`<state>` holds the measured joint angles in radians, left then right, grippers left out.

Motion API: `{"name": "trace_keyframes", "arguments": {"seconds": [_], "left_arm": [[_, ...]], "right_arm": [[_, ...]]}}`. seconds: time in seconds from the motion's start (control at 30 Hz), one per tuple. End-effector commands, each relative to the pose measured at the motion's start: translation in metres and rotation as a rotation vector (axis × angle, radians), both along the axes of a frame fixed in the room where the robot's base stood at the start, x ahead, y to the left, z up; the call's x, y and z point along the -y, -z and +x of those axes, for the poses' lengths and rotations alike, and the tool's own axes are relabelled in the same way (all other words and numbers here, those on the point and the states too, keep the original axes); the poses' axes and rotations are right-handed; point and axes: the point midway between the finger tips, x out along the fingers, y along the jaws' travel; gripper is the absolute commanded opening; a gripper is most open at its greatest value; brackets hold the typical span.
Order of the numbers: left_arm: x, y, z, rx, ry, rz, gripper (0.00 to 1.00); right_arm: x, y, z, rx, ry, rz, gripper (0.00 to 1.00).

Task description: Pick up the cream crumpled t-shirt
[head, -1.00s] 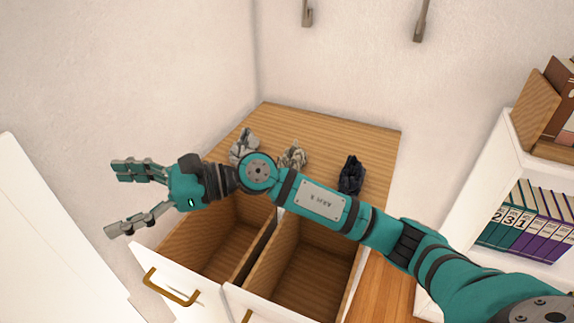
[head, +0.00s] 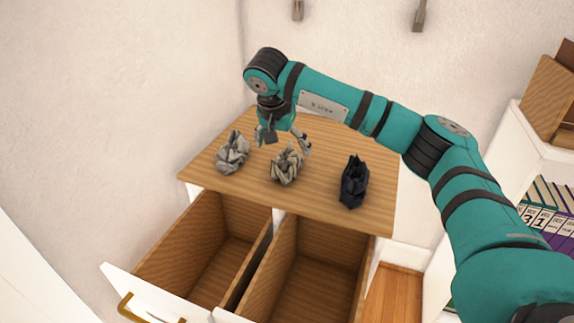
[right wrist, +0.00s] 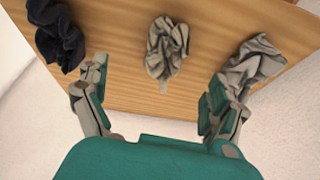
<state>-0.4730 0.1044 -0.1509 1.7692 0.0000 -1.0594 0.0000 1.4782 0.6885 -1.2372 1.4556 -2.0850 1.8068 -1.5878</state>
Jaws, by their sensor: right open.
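The cream crumpled t-shirt (head: 287,166) lies in the middle of the wooden cabinet top, between two other crumpled garments. It also shows in the right wrist view (right wrist: 166,48), at the top middle. My right gripper (head: 282,141) is open and points down, above and just behind the cream t-shirt. In the right wrist view its two fingers (right wrist: 157,80) are spread wide, with the t-shirt ahead of the gap between them. Nothing is between the fingers. My left gripper is out of view.
A grey crumpled garment (head: 233,153) lies left of the cream one, and a dark navy one (head: 354,183) lies to the right. Two open, empty drawers (head: 200,255) stick out at the front. A wall stands close behind; a white bookshelf (head: 509,155) is at the right.

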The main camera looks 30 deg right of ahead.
Motion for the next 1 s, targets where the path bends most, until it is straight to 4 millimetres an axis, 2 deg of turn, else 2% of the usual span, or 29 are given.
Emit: {"name": "trace_keyframes", "arguments": {"seconds": [0.03,0.23,0.47,0.8,1.0], "left_arm": [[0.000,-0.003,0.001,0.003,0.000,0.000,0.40],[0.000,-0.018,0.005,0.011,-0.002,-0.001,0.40],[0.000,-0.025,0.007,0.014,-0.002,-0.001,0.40],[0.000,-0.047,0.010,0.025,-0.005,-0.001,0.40],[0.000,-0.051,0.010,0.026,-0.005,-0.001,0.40]], "right_arm": [[0.004,0.014,0.002,-0.005,0.002,0.000,0.95],[0.013,0.045,0.013,-0.001,0.001,0.002,0.95],[0.016,0.059,0.018,0.001,0.000,0.003,0.95],[0.028,0.099,0.037,0.000,0.000,0.002,0.95],[0.029,0.101,0.038,0.001,-0.001,0.003,0.95]]}}
